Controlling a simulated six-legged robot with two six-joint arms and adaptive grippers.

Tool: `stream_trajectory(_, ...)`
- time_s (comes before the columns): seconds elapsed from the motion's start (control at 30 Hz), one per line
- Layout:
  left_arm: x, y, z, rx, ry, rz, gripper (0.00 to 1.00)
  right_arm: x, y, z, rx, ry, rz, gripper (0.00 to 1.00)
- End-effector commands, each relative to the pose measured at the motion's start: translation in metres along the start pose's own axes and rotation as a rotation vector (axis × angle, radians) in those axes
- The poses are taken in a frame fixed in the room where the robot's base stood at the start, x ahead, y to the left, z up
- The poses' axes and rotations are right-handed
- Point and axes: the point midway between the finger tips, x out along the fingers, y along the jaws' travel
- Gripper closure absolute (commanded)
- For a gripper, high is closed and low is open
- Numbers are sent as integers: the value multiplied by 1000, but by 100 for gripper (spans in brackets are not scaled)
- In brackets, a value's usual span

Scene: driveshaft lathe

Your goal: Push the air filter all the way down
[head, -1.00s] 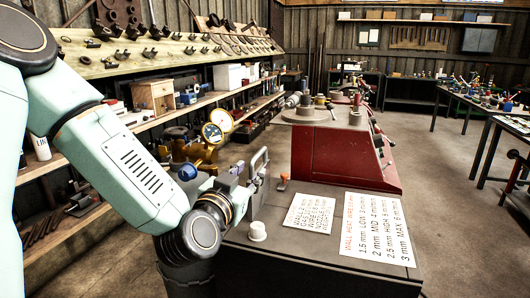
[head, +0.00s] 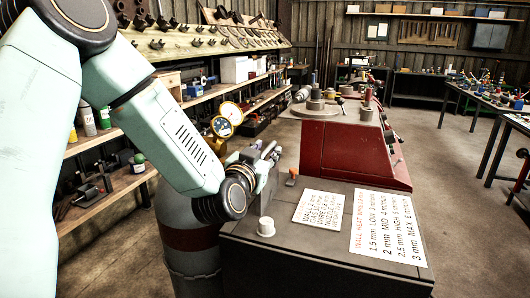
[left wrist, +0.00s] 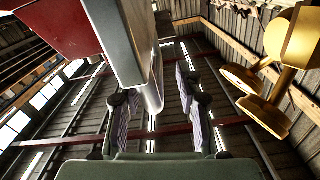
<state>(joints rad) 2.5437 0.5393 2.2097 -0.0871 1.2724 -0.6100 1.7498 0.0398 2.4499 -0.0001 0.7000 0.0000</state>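My left gripper (head: 268,151) is at the back left of the dark workbench (head: 330,268), beside a grey block (head: 256,171). In the left wrist view its two striped finger pads (left wrist: 160,115) are apart. A grey part with a rounded lower end (left wrist: 150,92) shows between and beyond them; I cannot tell whether they touch it. I cannot clearly pick out the air filter; the arm and gripper hide part of that area. A small white cap-like piece (head: 266,227) stands on the bench near the wrist. My right gripper is not in view.
Two printed sheets (head: 388,229) lie on the bench, with a small orange-topped piece (head: 291,175) behind. A red machine (head: 340,150) stands beyond. Yellow gauges (head: 228,113) are behind the wrist; yellow parts (left wrist: 265,95) show in the wrist view.

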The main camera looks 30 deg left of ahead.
Motion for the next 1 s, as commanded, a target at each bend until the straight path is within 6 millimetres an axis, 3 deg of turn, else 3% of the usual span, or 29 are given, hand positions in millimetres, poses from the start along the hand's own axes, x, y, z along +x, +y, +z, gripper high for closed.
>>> stream_trajectory(0.17, 1, 0, 0, 1, -1, 0, 65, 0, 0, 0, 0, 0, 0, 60)
stream_trajectory(0.57, 1, 0, 0, 0, -1, -1, 99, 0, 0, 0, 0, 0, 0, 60)
stream_trajectory(1.0, 1, 0, -1, 1, 2, 0, 100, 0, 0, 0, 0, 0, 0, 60)
